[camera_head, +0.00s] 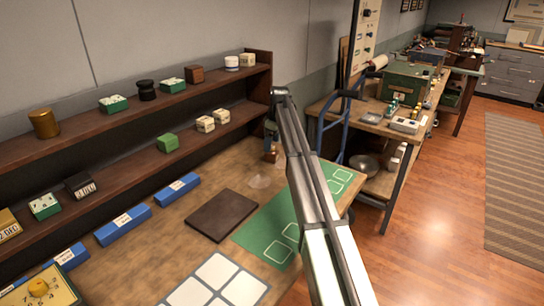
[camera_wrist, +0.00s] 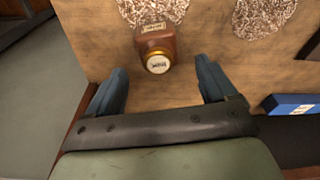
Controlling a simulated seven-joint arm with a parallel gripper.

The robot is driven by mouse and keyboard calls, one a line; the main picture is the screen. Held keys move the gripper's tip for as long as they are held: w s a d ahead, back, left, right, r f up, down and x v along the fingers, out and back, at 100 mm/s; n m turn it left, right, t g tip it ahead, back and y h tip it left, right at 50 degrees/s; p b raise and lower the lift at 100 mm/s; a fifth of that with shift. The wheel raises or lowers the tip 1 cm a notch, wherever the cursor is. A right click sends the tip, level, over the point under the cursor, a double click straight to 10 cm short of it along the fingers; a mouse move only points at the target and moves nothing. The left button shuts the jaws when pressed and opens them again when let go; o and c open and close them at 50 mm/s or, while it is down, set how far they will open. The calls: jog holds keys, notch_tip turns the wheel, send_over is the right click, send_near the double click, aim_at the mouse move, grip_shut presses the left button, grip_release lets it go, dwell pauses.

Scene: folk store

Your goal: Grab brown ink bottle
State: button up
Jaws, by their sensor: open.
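The brown ink bottle (camera_wrist: 156,47) stands on the wooden table in the wrist view, with a pale round lid and a small label on its body. It also shows in the head view (camera_head: 270,157), small and low beside the shelf's right end. My gripper (camera_wrist: 161,66) is open, with one blue-grey finger to the left of the bottle and one to the right. Gaps show on both sides, and the fingers appear apart from it. In the head view my gripper (camera_head: 271,138) is just above the bottle, partly hidden by my arm.
A dark two-tier shelf (camera_head: 213,89) with jars and small boxes stands along the wall. Blue labelled blocks (camera_head: 177,189) lie before it; one shows right of my gripper (camera_wrist: 291,105). Speckled patches (camera_wrist: 262,15) lie beyond the bottle. A dark mat (camera_head: 222,215) lies nearby.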

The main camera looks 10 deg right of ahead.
aim_at(273, 147)
jog(key=shift+w+f, duration=0.1)
jog(key=shift+f, duration=2.85)
jog(key=shift+c, duration=0.4)
jog(key=c, duration=1.1)
